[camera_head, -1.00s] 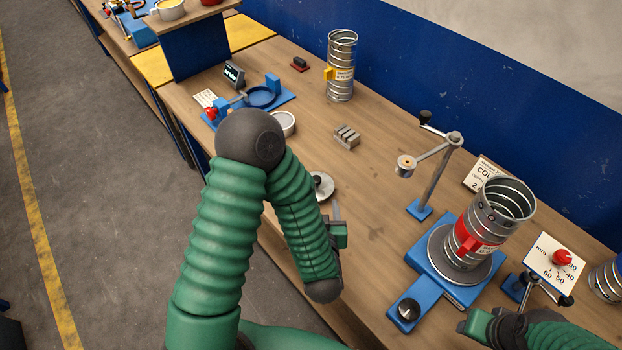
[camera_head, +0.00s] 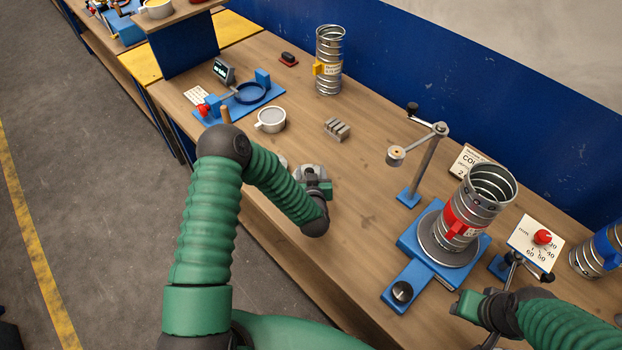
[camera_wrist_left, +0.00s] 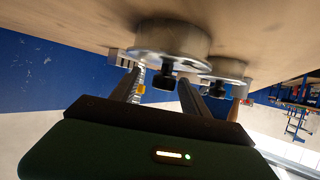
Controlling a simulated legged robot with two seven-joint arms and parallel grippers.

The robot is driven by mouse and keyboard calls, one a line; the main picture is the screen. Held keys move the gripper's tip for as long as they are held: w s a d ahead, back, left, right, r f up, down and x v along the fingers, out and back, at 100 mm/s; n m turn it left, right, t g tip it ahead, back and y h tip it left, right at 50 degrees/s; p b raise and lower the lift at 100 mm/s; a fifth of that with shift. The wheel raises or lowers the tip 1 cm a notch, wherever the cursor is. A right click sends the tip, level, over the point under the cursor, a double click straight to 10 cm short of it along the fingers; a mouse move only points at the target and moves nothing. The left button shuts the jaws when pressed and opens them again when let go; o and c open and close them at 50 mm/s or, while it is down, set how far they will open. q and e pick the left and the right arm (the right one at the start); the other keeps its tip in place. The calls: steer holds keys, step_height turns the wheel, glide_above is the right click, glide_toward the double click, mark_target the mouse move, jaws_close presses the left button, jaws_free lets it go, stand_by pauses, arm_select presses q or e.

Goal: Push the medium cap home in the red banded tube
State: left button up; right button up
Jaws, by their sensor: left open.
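The red banded tube (camera_head: 483,197) is a ribbed metal duct standing upright on a round turntable on a blue base, its top open. My left gripper (camera_head: 317,182) is open over the near table edge, at a grey metal cap (camera_head: 308,171) that it partly hides. In the left wrist view, this round cap (camera_wrist_left: 172,38) with a black knob lies ahead, the knob between the open fingers (camera_wrist_left: 160,80). A second knobbed cap (camera_wrist_left: 229,68) is beyond it. Which cap is medium I cannot tell. My right gripper (camera_head: 467,304) is near the turntable's front; its jaws are unclear.
A post with a swinging arm (camera_head: 425,160) stands left of the tube. A dial card (camera_head: 535,240) and a blue-banded tube (camera_head: 597,252) are right. A yellow-tagged tube (camera_head: 329,62), grey block (camera_head: 337,129) and round cup (camera_head: 270,119) are further back.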

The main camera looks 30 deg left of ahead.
arm_select(q)
steer(key=shift+a+f, duration=0.1)
steer(key=shift+a, duration=0.15)
steer(key=shift+w+a+f, duration=0.1)
steer(key=shift+a, duration=0.2)
steer(key=c, duration=0.4)
steer(key=shift+d, duration=0.25)
steer(key=c, duration=0.7)
steer(key=shift+d, duration=0.2)
jaws_close()
steer(key=shift+a, duration=0.15)
